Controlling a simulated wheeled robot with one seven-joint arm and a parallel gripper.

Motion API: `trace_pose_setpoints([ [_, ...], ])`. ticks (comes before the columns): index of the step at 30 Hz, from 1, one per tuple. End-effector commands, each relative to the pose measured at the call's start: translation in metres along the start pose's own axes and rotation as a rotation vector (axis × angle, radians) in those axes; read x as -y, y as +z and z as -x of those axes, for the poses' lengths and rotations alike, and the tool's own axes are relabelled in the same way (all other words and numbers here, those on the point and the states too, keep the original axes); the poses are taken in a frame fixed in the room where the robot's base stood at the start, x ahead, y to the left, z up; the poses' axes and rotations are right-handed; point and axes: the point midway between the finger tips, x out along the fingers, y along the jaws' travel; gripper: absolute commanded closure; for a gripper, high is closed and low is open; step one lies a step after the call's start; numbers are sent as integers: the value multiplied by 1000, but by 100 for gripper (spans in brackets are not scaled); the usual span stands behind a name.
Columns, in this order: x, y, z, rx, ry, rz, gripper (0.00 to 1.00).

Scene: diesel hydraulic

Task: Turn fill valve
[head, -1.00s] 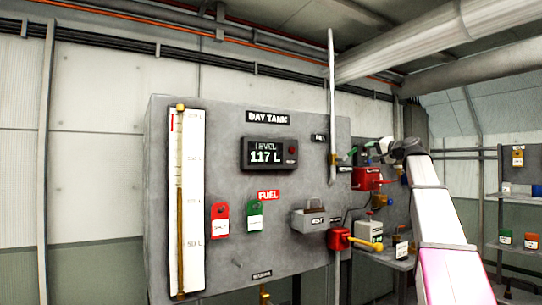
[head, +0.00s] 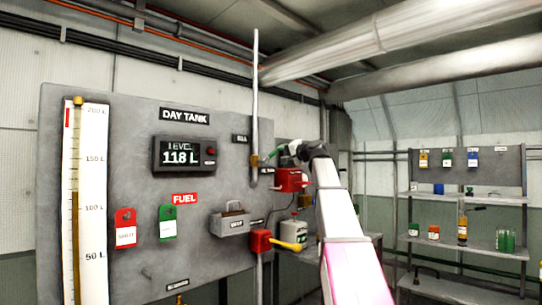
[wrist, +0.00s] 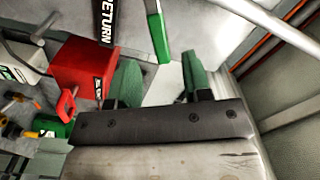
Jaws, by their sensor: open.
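The fill valve (head: 255,160) is a small brass-coloured body on the vertical pipe at the right of the day tank panel, below a small label. A green-gripped lever (wrist: 159,38) shows in the wrist view, with its end between my fingertips. My gripper (head: 286,151) is beside the valve, to its right. In the wrist view my gripper (wrist: 160,62) is open, its two green fingers on either side of the lever's end. I cannot tell whether either finger touches it. The tank display (head: 183,155) reads 118 L.
A red box (wrist: 85,70) marked with a label is close to my left finger in the wrist view. A yellow-handled red valve (head: 262,241) is lower on the panel. A pale pipe (wrist: 270,22) crosses the upper right of the wrist view. Shelves (head: 470,245) stand at right.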

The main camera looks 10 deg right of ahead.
Motion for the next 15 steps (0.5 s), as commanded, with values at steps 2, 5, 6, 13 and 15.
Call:
trace_pose_setpoints([
  [2, 0, -2, -18, 2, 0, 0, 55],
  [5, 0, -2, -36, 1, 0, 0, 55],
  [6, 0, -2, -43, 2, 0, 0, 55],
  [13, 0, -1, -71, 1, 0, 0, 55],
  [15, 0, -1, -76, 1, 0, 0, 55],
])
